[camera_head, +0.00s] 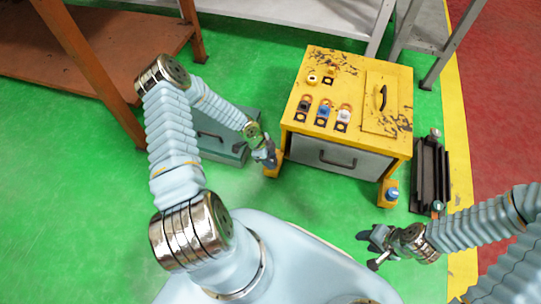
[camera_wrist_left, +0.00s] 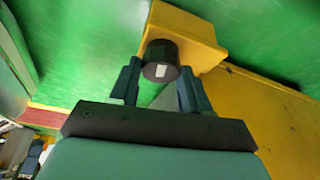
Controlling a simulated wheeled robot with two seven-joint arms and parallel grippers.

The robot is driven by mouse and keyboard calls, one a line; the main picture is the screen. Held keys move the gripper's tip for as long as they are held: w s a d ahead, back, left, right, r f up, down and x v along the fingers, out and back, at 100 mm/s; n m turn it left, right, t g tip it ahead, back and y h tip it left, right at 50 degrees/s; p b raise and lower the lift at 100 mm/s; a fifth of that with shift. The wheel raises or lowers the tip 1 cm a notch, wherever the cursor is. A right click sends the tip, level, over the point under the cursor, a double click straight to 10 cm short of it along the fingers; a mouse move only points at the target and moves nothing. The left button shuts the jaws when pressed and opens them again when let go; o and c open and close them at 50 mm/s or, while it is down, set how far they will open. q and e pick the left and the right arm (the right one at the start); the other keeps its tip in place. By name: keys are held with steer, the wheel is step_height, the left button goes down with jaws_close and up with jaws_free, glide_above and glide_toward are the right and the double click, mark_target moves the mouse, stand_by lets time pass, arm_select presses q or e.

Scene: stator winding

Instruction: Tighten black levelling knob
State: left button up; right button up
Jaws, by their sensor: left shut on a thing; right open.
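The black levelling knob (camera_wrist_left: 160,60), a short cylinder with a small white mark, shows in the left wrist view at the yellow foot bracket (camera_wrist_left: 192,32). My left gripper (camera_wrist_left: 160,84) has a finger on each side of the knob and is shut on it. In the head view my left gripper (camera_head: 268,158) is at the yellow cabinet's (camera_head: 345,60) front left foot and hides the knob. My right gripper (camera_head: 368,249) is open and empty above the green floor, in front of the cabinet's right foot.
A blue knob (camera_head: 391,194) sits at the cabinet's front right foot. A grey-green box (camera_head: 222,135) stands left of the cabinet, close to my left arm. Black rails (camera_head: 430,175) stand at its right. Several coloured parts sit on the cabinet top. An orange-brown table (camera_head: 90,55) is at upper left.

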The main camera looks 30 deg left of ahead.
arm_select(q)
steer(key=m+b, duration=0.1)
steer(key=m+g+b, duration=0.1)
steer(key=shift+w+a+f+m, duration=0.1)
steer(key=shift+w+f+m, duration=0.15)
steer(key=shift+m, duration=0.15)
steer(key=m+g+b, duration=0.1)
steer(key=m+b, duration=0.2)
steer(key=shift+m, duration=0.3)
steer(key=m+g+b, duration=0.1)
steer(key=m, duration=0.1)
steer(key=shift+w+r+m+b, duration=0.1)
steer(key=shift+m+b, duration=0.2)
steer(key=shift+r+m+g+b, duration=0.1)
steer(key=shift+m+g+b, duration=0.55)
steer(key=shift+m, duration=0.55)
steer(key=shift+d, duration=0.2)
steer(key=o, duration=1)
steer(key=shift+o, duration=0.2)
steer(key=shift+r, duration=0.1)
